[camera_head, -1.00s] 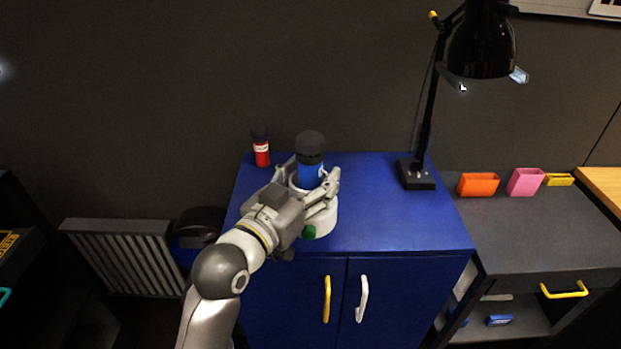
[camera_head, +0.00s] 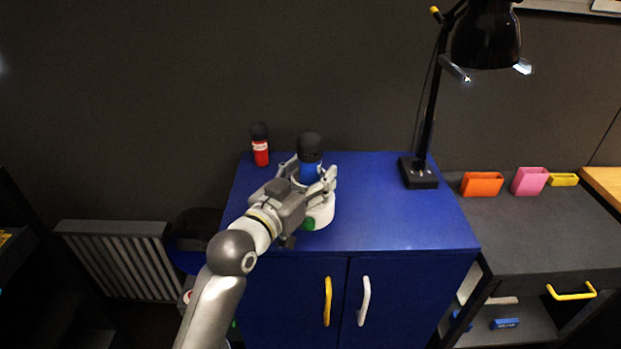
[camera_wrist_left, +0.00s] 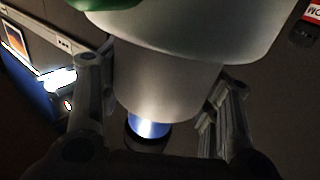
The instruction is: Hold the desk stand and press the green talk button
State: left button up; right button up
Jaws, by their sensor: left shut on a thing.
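The desk stand (camera_head: 322,214) is a white round body near the front left of the blue cabinet top. A blue microphone with a black foam head (camera_head: 310,165) stands upright in it. The green talk button (camera_head: 309,224) shows low on the stand's front, partly behind my gripper. My left gripper (camera_head: 309,178) is shut on the stand's upper part, one finger on each side. In the left wrist view, the white stand (camera_wrist_left: 170,80) sits between both fingers, with part of the green button (camera_wrist_left: 108,4) at the top edge. My right gripper is not in view.
A red bottle-like item with a black top (camera_head: 261,147) stands at the back left of the blue cabinet (camera_head: 410,230). A black desk lamp (camera_head: 417,175) stands at its back right. Orange (camera_head: 482,184) and pink (camera_head: 530,181) holders sit farther right. The cabinet top's right middle is clear.

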pick_arm(q)
jog(key=w+f+b, duration=0.5)
jog(key=w+f, duration=0.1)
jog(key=w, duration=0.1)
jog(key=shift+w+f, duration=0.2)
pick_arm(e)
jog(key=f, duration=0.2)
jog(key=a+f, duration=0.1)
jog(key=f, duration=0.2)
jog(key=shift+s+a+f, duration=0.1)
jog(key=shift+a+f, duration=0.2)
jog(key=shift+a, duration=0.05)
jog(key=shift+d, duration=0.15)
pick_arm(q)
jog(key=shift+f+b, duration=0.25)
jog(key=shift+b, duration=0.05)
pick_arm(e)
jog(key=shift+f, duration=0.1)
pick_arm(q)
jog(key=o, duration=0.5)
jog(key=shift+f, duration=0.15)
jog(key=shift+c, duration=0.2)
jog(key=shift+o, duration=2.6)
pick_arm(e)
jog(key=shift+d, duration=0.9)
